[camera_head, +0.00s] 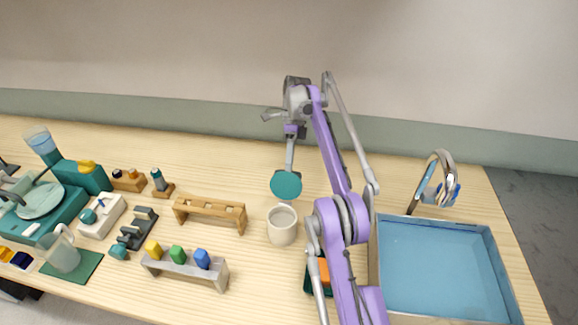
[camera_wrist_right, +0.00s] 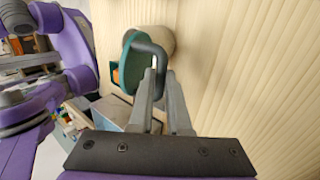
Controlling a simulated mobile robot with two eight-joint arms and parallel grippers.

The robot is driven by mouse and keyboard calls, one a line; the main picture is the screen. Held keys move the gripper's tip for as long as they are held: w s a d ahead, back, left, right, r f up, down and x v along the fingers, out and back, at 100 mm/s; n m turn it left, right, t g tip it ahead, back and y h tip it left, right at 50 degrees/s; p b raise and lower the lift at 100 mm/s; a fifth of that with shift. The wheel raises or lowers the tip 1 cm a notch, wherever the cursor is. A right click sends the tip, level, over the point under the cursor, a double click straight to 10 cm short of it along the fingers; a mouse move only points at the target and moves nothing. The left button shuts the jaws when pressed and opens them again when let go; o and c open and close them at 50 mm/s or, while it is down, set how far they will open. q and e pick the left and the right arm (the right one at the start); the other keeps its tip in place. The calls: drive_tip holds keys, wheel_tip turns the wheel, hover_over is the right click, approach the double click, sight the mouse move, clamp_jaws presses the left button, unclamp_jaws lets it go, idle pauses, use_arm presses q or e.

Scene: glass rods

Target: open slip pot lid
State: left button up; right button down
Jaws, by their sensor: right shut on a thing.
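The teal round lid (camera_head: 286,185) shows face-on in the head view, just above and behind the white pot (camera_head: 282,228) in the picture. The pot stands upright and its open mouth shows. My right gripper (camera_head: 289,168) is shut on the lid and holds it tilted, apart from the pot. In the right wrist view the fingers (camera_wrist_right: 160,85) close on the dark looped handle (camera_wrist_right: 152,52) of the lid (camera_wrist_right: 132,65), with the pale pot (camera_wrist_right: 160,38) behind it. My left gripper is not in view.
A wooden rack (camera_head: 210,211) and a grey rack (camera_head: 185,266) with yellow, green and blue pieces stand left of the pot. A blue sink basin (camera_head: 445,265) with a faucet (camera_head: 432,180) is at right. My right arm hides part of the table.

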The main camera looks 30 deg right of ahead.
drive_tip(key=c, duration=0.9)
unclamp_jaws()
drive_tip(key=shift+o, duration=0.2)
drive_tip(key=shift+r, duration=0.15)
